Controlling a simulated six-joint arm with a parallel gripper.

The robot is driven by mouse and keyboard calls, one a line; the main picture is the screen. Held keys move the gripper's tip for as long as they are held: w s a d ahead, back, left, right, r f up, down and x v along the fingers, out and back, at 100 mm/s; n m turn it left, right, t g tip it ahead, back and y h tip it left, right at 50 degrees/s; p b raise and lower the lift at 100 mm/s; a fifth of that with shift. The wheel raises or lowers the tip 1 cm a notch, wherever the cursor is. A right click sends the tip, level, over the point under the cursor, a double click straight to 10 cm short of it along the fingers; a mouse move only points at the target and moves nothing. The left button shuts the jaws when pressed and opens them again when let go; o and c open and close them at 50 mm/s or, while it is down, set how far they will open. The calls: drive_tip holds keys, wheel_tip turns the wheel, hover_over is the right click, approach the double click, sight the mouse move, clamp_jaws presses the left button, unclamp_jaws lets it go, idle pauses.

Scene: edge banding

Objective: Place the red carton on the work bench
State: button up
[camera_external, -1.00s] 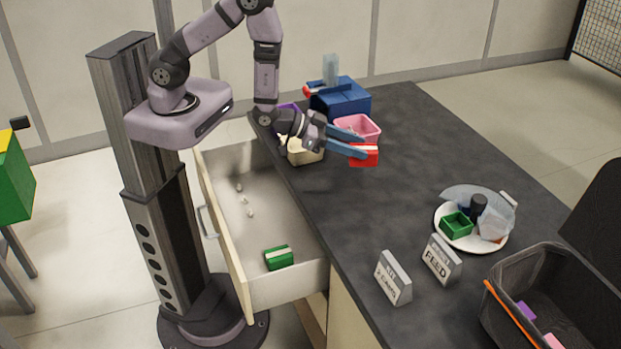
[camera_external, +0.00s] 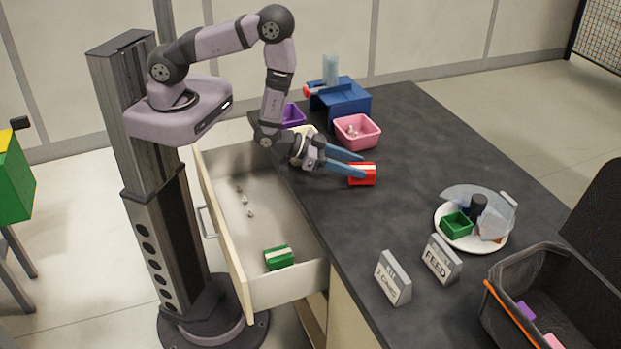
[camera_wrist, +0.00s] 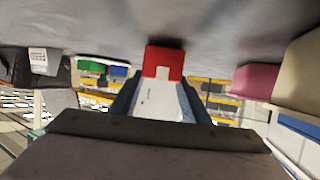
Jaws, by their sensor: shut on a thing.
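The red carton (camera_external: 362,174) has a white band and is at the tips of my gripper (camera_external: 360,164), low over the dark work bench (camera_external: 420,130). My gripper's blue fingers lie nearly level and are shut on the carton. In the wrist view the red carton (camera_wrist: 163,62) sits between the fingertips, with the bench top (camera_wrist: 230,25) close beside it. I cannot tell whether the carton touches the bench.
A pink bin (camera_external: 357,132), a cream bin partly behind my arm, a purple bin (camera_external: 293,115) and a blue device (camera_external: 340,98) stand behind. A plate (camera_external: 462,238) with items, two signs (camera_external: 441,259) and a black crate (camera_external: 560,300) are nearer. The open drawer (camera_external: 235,210) holds a green carton (camera_external: 279,258).

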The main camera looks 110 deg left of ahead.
drive_tip(key=shift+f, duration=0.1)
drive_tip(key=shift+f, duration=0.1)
drive_tip(key=o, duration=1.1)
drive_tip(key=shift+r, duration=0.2)
drive_tip(key=shift+s+d+r, duration=0.1)
drive_tip(key=shift+s+d, duration=0.15)
drive_tip(key=shift+s, duration=0.25)
drive_tip(key=p+v, duration=0.1)
drive_tip(key=v, duration=0.7)
drive_tip(key=shift+w+r+p, duration=0.1)
drive_tip(key=shift+r+p, duration=0.1)
drive_tip(key=shift+p, duration=0.2)
drive_tip(key=p+v, duration=0.2)
drive_tip(key=p, duration=0.1)
drive_tip(key=shift+s+d, duration=0.15)
drive_tip(key=shift+s, duration=0.3)
